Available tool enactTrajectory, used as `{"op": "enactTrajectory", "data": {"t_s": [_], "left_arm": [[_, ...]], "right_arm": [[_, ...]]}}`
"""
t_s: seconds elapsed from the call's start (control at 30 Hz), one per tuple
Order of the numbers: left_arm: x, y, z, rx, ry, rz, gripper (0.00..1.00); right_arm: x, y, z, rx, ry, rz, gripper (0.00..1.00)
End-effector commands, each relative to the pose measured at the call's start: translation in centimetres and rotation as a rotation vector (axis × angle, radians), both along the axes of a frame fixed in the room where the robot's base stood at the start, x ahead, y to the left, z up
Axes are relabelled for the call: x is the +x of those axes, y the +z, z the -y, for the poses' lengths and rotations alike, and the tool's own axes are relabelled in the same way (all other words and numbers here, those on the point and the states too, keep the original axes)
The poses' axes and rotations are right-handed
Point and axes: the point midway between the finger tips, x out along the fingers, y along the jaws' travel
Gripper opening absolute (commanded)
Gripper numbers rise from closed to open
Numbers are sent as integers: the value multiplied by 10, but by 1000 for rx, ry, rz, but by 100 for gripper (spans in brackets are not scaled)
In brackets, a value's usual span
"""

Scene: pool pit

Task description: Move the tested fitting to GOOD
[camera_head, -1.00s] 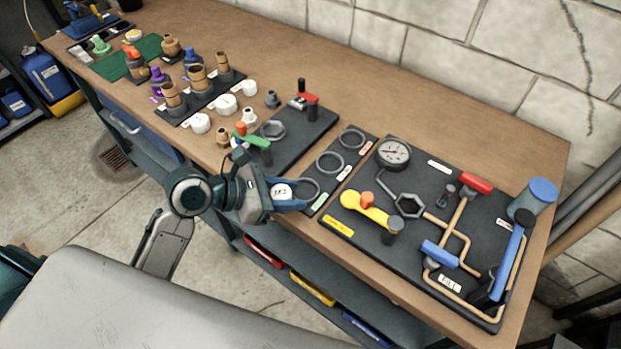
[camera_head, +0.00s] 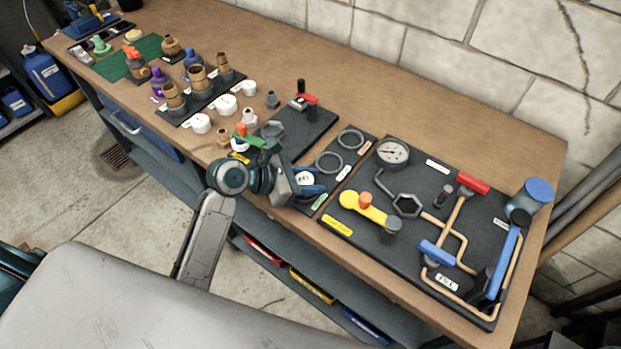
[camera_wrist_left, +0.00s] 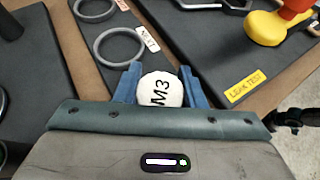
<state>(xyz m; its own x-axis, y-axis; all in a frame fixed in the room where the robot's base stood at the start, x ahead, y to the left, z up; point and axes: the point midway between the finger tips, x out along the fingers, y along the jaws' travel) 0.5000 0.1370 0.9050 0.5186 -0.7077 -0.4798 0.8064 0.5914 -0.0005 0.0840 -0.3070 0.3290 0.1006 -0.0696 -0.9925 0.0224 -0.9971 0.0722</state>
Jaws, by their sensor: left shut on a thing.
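The fitting with a white cap marked M3 (camera_head: 305,178) is held between the blue fingers of my left gripper (camera_head: 309,181). In the left wrist view the white cap (camera_wrist_left: 160,91) sits between the two fingers (camera_wrist_left: 160,85). The gripper is over the near end of the dark sorting board (camera_head: 345,163), by its green label (camera_head: 319,201). The ring at that end is hidden behind the gripper and fitting. I cannot tell whether the fitting touches the board. The middle ring (camera_head: 329,162) and far ring (camera_head: 351,139) are empty. My right gripper is out of view.
The leak test board (camera_head: 428,163) with a gauge (camera_head: 392,152), yellow clamp (camera_head: 363,209) and pipes lies to the right. Another dark board (camera_head: 310,127) with a red-handled clamp is to the left. Several fittings stand farther left. The bench (camera_head: 290,65) behind is clear.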

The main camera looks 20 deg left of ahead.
Motion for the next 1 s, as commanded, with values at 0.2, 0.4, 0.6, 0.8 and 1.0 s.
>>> {"op": "enactTrajectory", "data": {"t_s": [0.2,0.4,0.6,0.8,1.0], "left_arm": [[0,-2,0,0,0,0,58],[0,-2,0,0,0,0,58],[-2,1,-3,2,0,1,58],[-14,12,-20,6,-1,1,58],[-28,25,-40,7,-1,1,58]], "right_arm": [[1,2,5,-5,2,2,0],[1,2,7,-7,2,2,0],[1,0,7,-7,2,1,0],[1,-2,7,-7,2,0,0],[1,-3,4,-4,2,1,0]]}}
